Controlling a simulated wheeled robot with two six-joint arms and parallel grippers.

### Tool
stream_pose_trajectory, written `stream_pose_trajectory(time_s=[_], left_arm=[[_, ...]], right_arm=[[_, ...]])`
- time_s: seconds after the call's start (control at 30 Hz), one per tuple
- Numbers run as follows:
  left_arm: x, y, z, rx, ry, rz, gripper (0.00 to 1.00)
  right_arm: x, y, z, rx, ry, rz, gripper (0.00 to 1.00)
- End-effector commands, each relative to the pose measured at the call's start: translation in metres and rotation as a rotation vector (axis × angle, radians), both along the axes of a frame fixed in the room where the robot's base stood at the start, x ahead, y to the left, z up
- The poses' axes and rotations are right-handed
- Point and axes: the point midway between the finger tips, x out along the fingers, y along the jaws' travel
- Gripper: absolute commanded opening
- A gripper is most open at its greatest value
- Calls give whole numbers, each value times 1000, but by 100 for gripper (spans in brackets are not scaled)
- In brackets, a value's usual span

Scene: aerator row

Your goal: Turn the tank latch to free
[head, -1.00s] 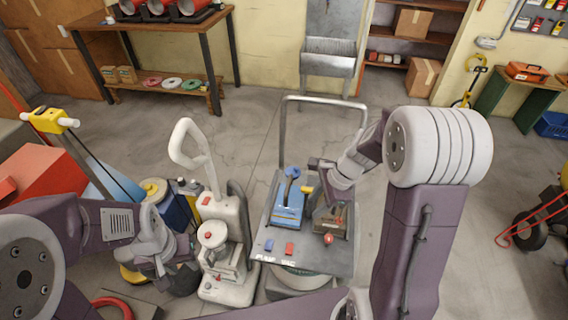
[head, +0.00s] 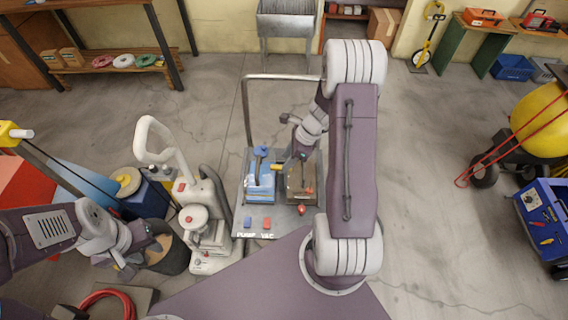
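A grey cart panel (head: 282,222) carries a blue tank (head: 260,190) and a brownish, see-through-looking tank (head: 300,188). A small yellow piece (head: 276,166), possibly the latch, lies at the upper edge between the two tanks. A blue lever or cap (head: 260,152) tops the blue tank. My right gripper (head: 292,160) is over the top of the brownish tank, close to the yellow piece; contact and finger opening are too small to tell. My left gripper (head: 127,268) hangs at the lower left, away from the cart, its fingers unclear.
A blue switch (head: 248,221) and a red switch (head: 267,223) sit at the panel's front by "VAC" lettering; a red knob (head: 301,210) is to their right. A cream upright machine (head: 207,225) stands close left of the cart.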

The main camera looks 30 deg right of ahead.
Motion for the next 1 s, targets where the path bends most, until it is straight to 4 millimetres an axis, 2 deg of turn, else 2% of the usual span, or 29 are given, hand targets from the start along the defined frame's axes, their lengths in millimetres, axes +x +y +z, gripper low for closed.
stream_pose_trajectory(time_s=[0.1, 0.2, 0.47, 0.57, 0.6, 0.63, 1.0], left_arm=[[0, 0, -4, 0, 0, 0, 36], [0, 0, -5, 0, 0, 0, 36], [0, 0, -5, 0, 0, 0, 36], [0, 0, -5, 0, 0, 0, 36], [0, 0, -5, 0, 0, 0, 36], [0, 0, -5, 0, 0, 0, 36], [0, 0, 0, 0, 0, 0, 36]], right_arm=[[4, 6, -19, 0, 2, 2, 38], [5, 9, -26, -1, 1, 1, 38], [6, 10, -28, -1, 0, 0, 38], [6, 10, -27, -1, 0, 0, 16], [6, 10, -27, -1, -1, 1, 5], [6, 10, -27, -2, -1, 1, 0], [7, 9, -26, -1, -1, 40, 0]])
